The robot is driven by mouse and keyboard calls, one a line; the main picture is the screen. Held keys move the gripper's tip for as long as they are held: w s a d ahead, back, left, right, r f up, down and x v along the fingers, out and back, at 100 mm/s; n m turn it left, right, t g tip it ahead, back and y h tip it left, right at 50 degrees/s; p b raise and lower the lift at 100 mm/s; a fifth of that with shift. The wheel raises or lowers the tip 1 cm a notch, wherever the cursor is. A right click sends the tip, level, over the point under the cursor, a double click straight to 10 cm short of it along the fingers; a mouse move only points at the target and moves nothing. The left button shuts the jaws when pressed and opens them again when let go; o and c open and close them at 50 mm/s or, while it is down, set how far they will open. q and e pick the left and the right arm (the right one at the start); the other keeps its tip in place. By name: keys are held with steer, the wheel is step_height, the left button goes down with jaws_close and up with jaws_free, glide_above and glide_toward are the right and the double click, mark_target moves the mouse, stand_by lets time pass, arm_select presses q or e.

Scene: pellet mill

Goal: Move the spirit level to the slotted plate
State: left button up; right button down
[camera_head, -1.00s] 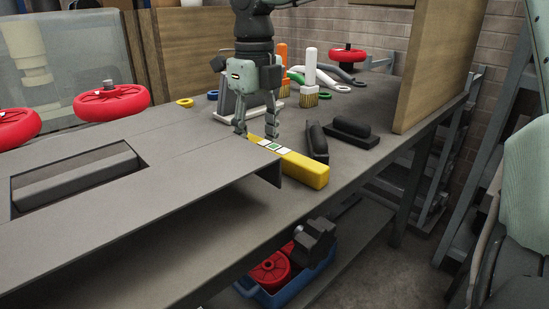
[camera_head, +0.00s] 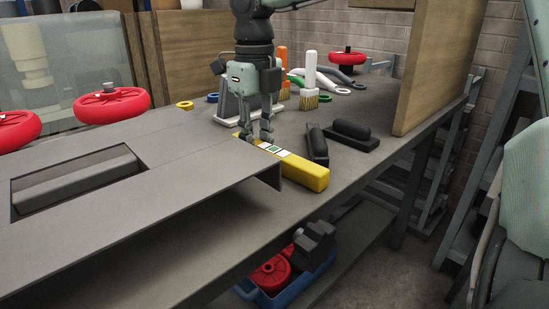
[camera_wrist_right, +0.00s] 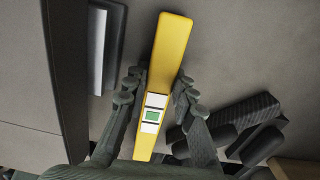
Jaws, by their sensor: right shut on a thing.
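The yellow spirit level (camera_head: 305,172), with white and green panels on its face, lies on the bench just beyond the right end of the slotted plate. My right gripper (camera_head: 256,138) is shut on it near its far-left end, with fingers on both sides. In the right wrist view the level (camera_wrist_right: 172,50) runs lengthwise between the fingers (camera_wrist_right: 152,112). The slotted plate (camera_head: 190,160) is a wide grey sheet with a rectangular opening and a folded-down right edge. My left gripper is not in view.
Two black-handled floats (camera_head: 353,130) lie right of the level. Brushes (camera_head: 311,80) stand behind it, and a white-based tool (camera_head: 228,115) lies behind the gripper. Red wheels (camera_head: 112,103) stand at left. A wooden panel (camera_head: 432,65) stands at the back right. A blue crate (camera_head: 290,288) sits below the bench.

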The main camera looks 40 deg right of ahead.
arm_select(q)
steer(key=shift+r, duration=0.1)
arm_select(e)
steer(key=shift+r, duration=0.15)
steer(key=shift+r+p, duration=2.2)
steer(key=shift+r, duration=1.25)
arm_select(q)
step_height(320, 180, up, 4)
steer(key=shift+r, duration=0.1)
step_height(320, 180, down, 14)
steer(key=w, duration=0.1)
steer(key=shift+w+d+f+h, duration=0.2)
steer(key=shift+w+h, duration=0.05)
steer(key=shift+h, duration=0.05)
